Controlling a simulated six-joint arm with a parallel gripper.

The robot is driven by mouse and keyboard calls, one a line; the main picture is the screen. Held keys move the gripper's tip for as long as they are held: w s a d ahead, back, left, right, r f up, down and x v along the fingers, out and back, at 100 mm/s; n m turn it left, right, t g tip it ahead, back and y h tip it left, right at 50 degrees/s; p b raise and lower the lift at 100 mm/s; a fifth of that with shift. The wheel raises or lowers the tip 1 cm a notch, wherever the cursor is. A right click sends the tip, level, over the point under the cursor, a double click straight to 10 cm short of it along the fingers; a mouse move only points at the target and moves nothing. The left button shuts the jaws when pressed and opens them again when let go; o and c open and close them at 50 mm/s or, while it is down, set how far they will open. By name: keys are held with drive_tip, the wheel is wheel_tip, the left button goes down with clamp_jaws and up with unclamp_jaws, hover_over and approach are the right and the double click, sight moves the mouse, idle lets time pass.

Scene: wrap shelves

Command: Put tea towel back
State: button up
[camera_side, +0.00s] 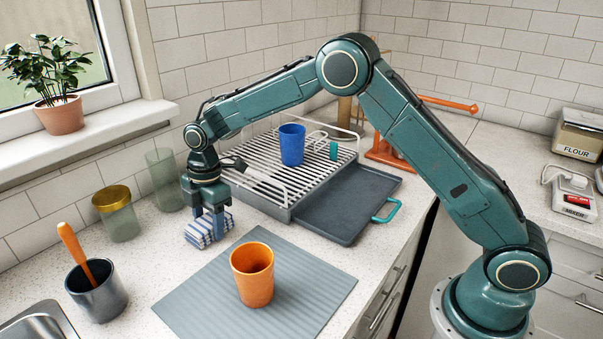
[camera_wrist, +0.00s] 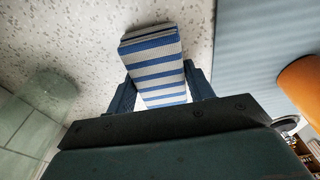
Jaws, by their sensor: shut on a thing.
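The tea towel (camera_side: 208,230) is a folded blue-and-white striped cloth. It is on or just above the counter, left of the dish rack; I cannot tell whether it touches the counter. My gripper (camera_side: 212,214) points down and is shut on the towel. In the wrist view the towel (camera_wrist: 155,65) shows between the two fingers of my gripper (camera_wrist: 160,90), its stripes running across. The fingers hide part of the towel in the side view.
A dish rack (camera_side: 268,188) holds a blue cup (camera_side: 292,145). A dark tray (camera_side: 345,203) lies beside it. An orange cup (camera_side: 252,276) stands on a grey mat (camera_side: 195,297). Glass jars (camera_side: 117,215) (camera_side: 163,180) stand close left of my gripper. A utensil pot (camera_side: 97,295) is at front left.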

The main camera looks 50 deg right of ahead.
drive_tip(key=shift+f, duration=0.15)
drive_tip(key=o, duration=0.9)
drive_tip(key=shift+o, duration=0.2)
wheel_tip(320, 180, up, 12)
drive_tip(key=d, duration=0.1)
drive_tip(key=shift+d, duration=0.25)
drive_tip(key=shift+r, duration=0.2)
